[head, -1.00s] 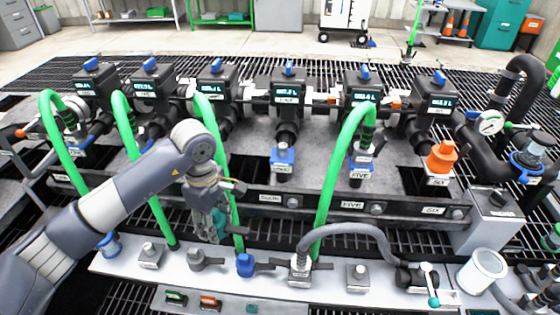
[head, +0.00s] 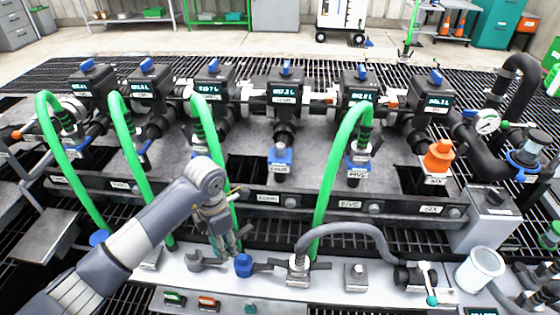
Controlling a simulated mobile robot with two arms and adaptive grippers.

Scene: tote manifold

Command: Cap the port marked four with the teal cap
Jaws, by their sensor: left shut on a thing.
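The port marked four (head: 281,154) is a downward stub with a blue collar, at the middle of the manifold, with its label just below. No hose runs to it. My left gripper (head: 226,246) is low and left of that port, above the pale front shelf and beside a green hose. It is shut on the teal cap, which is mostly hidden by the fingers now; its teal colour showed between them in the earlier head view. The cap is apart from the port. My right gripper is not in view.
Green hoses hang left of port four, and another green hose (head: 328,190) runs from port five to the shelf. An orange cap (head: 438,155) sits on port six. The shelf (head: 330,278) carries a blue knob (head: 243,265) and grey fittings. A dark labelled rail (head: 310,203) crosses in front.

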